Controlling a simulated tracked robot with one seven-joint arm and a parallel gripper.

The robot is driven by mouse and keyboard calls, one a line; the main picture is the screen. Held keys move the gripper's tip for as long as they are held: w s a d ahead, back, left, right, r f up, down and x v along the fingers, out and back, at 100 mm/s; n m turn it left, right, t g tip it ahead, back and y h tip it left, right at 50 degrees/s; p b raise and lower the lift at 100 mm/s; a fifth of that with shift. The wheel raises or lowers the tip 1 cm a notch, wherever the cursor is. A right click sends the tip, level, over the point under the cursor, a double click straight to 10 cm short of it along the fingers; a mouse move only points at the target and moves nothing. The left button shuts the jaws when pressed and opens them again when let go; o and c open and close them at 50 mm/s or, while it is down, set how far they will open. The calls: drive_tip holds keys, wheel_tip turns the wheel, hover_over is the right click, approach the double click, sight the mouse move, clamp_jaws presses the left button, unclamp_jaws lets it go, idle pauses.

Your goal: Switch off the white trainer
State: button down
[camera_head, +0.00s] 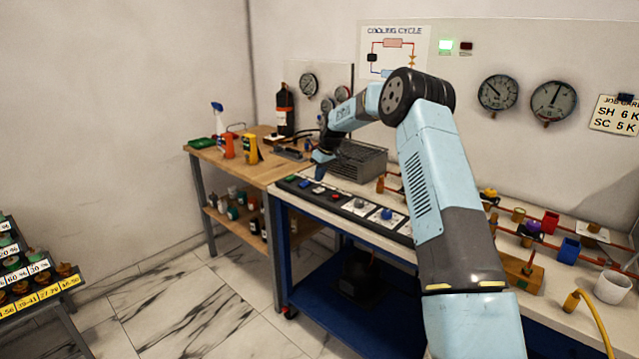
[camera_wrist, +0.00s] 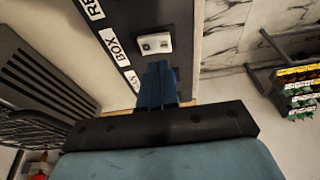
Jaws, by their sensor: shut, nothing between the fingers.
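The white-topped trainer bench (camera_head: 400,195) stands on a blue frame, with a dark control strip (camera_head: 345,205) along its front edge. Several coloured knobs or buttons sit on the strip, blue and red among them. In the wrist view a white rocker switch (camera_wrist: 153,44) sits on the dark strip, near white labels, one reading "BOX". My gripper (camera_head: 320,168) is over the strip's left end. In the wrist view its blue fingers (camera_wrist: 158,68) are together and empty, with their tips just below the switch. I cannot tell whether they touch the panel, or which way the rocker is set.
A wire-like grey box (camera_head: 358,160) stands behind the strip. A wooden bench (camera_head: 240,152) with bottles and tools adjoins on the left. On the wall, a green lamp (camera_head: 446,45) is lit and a red lamp (camera_head: 466,46) is dark. Pipes and gauges (camera_head: 498,93) lie to the right.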

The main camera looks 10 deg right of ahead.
drive_tip(key=w+d+v, duration=0.1)
drive_tip(key=v, duration=0.9)
drive_tip(key=shift+d+r, duration=0.2)
drive_tip(key=shift+d, duration=0.1)
drive_tip(key=s+r+m+t+h, duration=0.1)
drive_tip(key=s+r+m, duration=0.1)
drive_tip(key=s+r, duration=1.05)
drive_tip(key=s+r+m+t+h, duration=0.1)
drive_tip(key=s+r, duration=0.6)
drive_tip(key=s, duration=1)
drive_tip(key=s+d+f+m, duration=0.1)
drive_tip(key=s+f+m, duration=0.1)
drive_tip(key=s, duration=1.3)
drive_tip(key=s+d+f+m+t, duration=0.1)
drive_tip(key=s+f, duration=0.3)
drive_tip(key=s, duration=1.2)
drive_tip(key=shift+s+d+m, duration=0.3)
drive_tip(key=shift+m, duration=0.5)
drive_tip(key=shift+f, duration=0.15)
